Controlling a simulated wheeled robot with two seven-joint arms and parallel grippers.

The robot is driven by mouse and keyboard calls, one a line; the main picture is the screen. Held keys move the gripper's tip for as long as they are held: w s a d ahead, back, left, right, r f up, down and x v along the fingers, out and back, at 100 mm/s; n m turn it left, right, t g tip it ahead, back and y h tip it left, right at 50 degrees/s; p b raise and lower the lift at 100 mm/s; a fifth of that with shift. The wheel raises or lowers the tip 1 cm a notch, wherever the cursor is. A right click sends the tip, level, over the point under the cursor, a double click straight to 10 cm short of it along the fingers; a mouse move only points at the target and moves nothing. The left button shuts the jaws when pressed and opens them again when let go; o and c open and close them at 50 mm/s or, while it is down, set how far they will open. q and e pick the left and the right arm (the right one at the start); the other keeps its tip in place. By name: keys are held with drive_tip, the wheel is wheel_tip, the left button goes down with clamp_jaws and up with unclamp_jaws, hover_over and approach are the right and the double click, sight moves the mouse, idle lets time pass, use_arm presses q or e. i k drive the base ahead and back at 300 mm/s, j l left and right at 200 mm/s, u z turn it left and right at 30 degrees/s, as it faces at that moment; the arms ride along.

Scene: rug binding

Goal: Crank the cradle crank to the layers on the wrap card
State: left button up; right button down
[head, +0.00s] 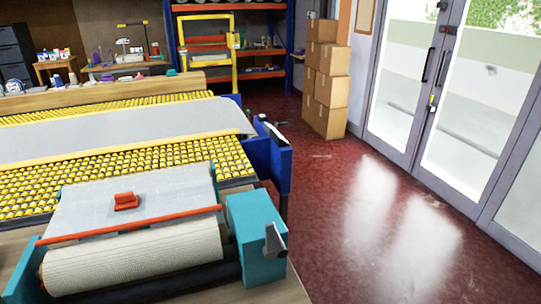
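A cradle with teal end pieces stands at the front left. A cream ribbed roll (135,257) lies in it. A grey sheet (85,205) rises behind the roll, with an orange-red bar (135,225) across it and a small red block (126,201) on it. The teal box (250,215) at the cradle's right end carries a dark grey crank (275,240) on its right side. I cannot make out a wrap card. Neither of my grippers is in view.
A yellow roller table (170,160) with a grey sheet on it lies behind the cradle, its blue end (270,160) projecting right. Stacked cardboard boxes (325,80) stand by the glass doors (430,90). The dark red floor (370,225) on the right is clear.

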sight(275, 247)
drive_tip(key=l+u, duration=0.25)
drive_tip(key=u, duration=0.2)
drive_tip(key=i+l+u, duration=0.1)
drive_tip(key=l+u, duration=0.15)
drive_tip(key=u, duration=0.25)
drive_tip(key=l+u, duration=0.25)
drive_tip(key=u, duration=0.2)
drive_tip(key=k+l+u, duration=0.1)
drive_tip(key=l, duration=0.35)
drive_tip(key=k+l+u, duration=0.15)
drive_tip(key=l, duration=0.3)
drive_tip(key=k+l+u, duration=0.1)
drive_tip(key=l, duration=0.35)
drive_tip(key=k+l+u, duration=0.1)
drive_tip(key=l, duration=0.3)
drive_tip(key=k+l+u, duration=0.15)
drive_tip(key=k+l, duration=0.15)
drive_tip(key=k+l+u, duration=0.1)
drive_tip(key=l, duration=0.35)
drive_tip(key=k+l, duration=0.2)
drive_tip(key=l, duration=0.15)
drive_tip(key=k+l, duration=0.25)
